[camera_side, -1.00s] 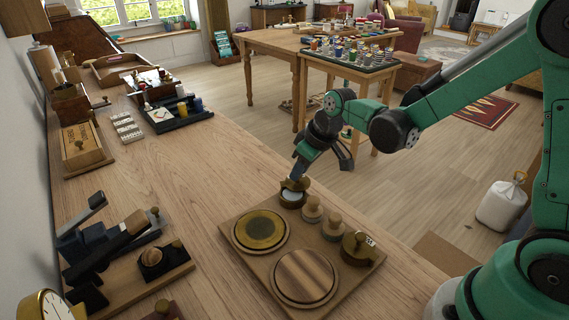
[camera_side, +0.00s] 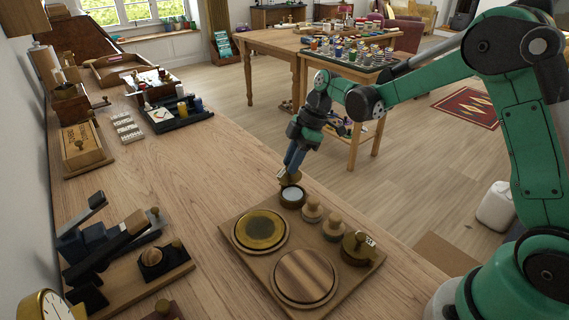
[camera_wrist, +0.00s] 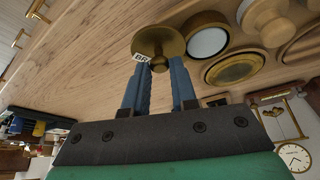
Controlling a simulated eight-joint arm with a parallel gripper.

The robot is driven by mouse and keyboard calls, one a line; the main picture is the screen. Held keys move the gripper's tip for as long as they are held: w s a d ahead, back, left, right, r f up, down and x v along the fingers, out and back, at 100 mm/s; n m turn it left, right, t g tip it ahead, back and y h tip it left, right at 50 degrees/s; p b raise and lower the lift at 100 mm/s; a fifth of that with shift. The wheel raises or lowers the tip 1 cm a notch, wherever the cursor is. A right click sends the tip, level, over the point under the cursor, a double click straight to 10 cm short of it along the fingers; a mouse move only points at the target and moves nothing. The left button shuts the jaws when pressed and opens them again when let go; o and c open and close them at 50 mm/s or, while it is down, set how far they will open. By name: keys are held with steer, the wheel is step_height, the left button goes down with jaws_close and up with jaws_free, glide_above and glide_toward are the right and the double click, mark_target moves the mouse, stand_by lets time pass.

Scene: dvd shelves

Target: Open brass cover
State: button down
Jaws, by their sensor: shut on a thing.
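My gripper (camera_side: 291,168) is shut on the brass cover (camera_side: 289,178), a round brass lid with a small knob. The cover is tilted and held just above and beside a small round brass-rimmed pot (camera_side: 292,197) with a pale inside, at the far corner of a wooden board. In the wrist view the cover (camera_wrist: 158,41) is at the fingertips (camera_wrist: 160,66), with a white label on its edge. The pot (camera_wrist: 207,40) shows uncovered to its right there. Whether cover and pot touch is hard to tell.
The wooden board (camera_side: 238,254) also bears a brass disc (camera_side: 260,230), a round wooden lid (camera_side: 304,277), two knobbed wooden pieces (camera_side: 312,209) and another brass lidded pot (camera_side: 357,248). A dark lever device (camera_side: 110,245) stands at left. The bench between (camera_side: 195,180) is clear.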

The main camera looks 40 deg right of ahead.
steer(key=n, duration=0.1)
steer(key=w+n+g, duration=0.1)
steer(key=n, duration=0.1)
steer(key=n+g, duration=0.1)
steer(key=n, duration=0.1)
steer(key=shift+w+a, duration=0.2)
steer(key=shift+a, duration=0.15)
stand_by(0.4)
steer(key=c, duration=0.7)
jaws_free()
steer(key=v, duration=0.5)
steer(key=shift+d+r, duration=0.15)
steer(key=shift+r, duration=0.1)
